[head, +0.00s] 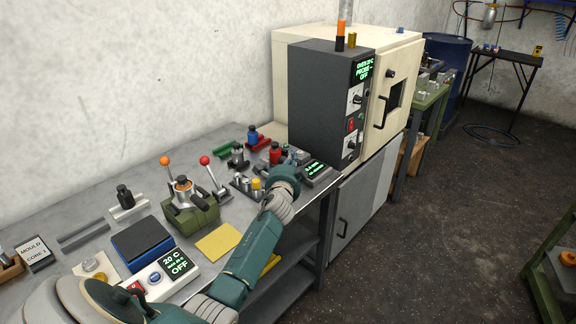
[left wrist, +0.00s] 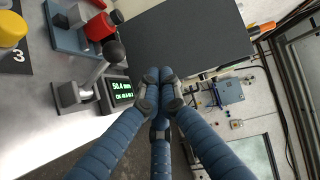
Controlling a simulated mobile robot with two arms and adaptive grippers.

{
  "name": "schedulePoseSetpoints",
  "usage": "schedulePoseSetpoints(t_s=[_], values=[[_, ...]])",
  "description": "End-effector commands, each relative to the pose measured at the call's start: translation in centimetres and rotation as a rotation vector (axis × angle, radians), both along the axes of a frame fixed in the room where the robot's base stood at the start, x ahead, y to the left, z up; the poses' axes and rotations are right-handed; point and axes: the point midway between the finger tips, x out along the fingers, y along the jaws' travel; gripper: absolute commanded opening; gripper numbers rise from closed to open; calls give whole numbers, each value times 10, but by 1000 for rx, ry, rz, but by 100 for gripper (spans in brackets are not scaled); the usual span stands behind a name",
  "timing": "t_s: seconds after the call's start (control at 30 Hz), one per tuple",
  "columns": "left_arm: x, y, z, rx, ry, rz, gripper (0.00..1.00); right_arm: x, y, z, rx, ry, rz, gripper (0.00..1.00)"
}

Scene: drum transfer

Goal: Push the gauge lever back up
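The gauge readout (left wrist: 121,91) shows 50.4 mm in green in the left wrist view, with a smaller line below. It also shows in the head view (head: 314,168). Beside it in the left wrist view is a grey metal stand with a lever (left wrist: 95,74) ending in a dark ball knob (left wrist: 114,51). In the head view the lever is too small to tell apart. My left gripper (head: 292,165) is close beside the gauge. Its blue fingertips (left wrist: 160,84) are together, with nothing seen between them, apart from the knob. My right gripper is not in view.
The oven's dark grey cabinet (head: 312,97) stands just beyond the gauge. A red piece (head: 275,152), a yellow weight (head: 256,184) and a ball-knobbed lever fixture (head: 190,203) crowd the bench. A yellow sheet (head: 218,241) lies near the front edge.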

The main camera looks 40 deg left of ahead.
Motion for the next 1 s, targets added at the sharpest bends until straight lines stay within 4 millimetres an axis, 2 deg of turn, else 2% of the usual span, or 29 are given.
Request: schedulePoseSetpoints(t_s=[0.1,0.17,0.4,0.53,0.8,1.0], values=[[-13,-5,4,2,3,-1,0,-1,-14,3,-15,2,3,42],[-20,-8,6,1,2,0,0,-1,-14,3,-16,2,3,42],[-53,-23,18,2,1,-2,0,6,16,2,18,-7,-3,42],[-66,-30,22,0,1,-1,0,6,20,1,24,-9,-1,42],[-77,-35,27,-1,2,0,0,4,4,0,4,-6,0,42],[-77,-35,27,-1,2,0,0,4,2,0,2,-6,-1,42]])
